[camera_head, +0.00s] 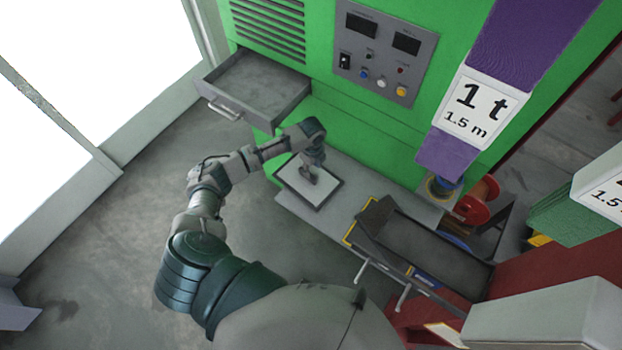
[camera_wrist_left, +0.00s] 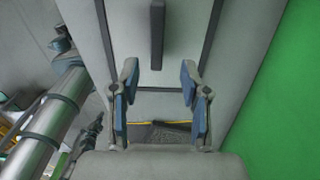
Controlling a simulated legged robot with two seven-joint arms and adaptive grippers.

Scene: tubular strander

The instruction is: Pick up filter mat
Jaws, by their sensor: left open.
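The filter mat (camera_head: 292,179) looks like a pale flat panel with a dark frame, lying on a grey ledge at the foot of the green machine. In the left wrist view, its pale surface (camera_wrist_left: 134,35) shows between dark frame strips, with a dark upright bar like a handle (camera_wrist_left: 157,32) in the middle. My left gripper (camera_head: 310,172) is over the mat in the head view, hiding part of it. In the wrist view, its blue-padded fingers (camera_wrist_left: 158,88) are spread apart with nothing between them; the bar is ahead of them. My right gripper is not in view.
An open, empty grey drawer (camera_head: 258,80) juts from the green machine (camera_head: 355,120) behind my left arm. A dark tray (camera_head: 440,250) with handles stands right of the ledge (camera_head: 390,188). A purple strap with a label (camera_head: 474,108) hangs at upper right. Floor at left is clear.

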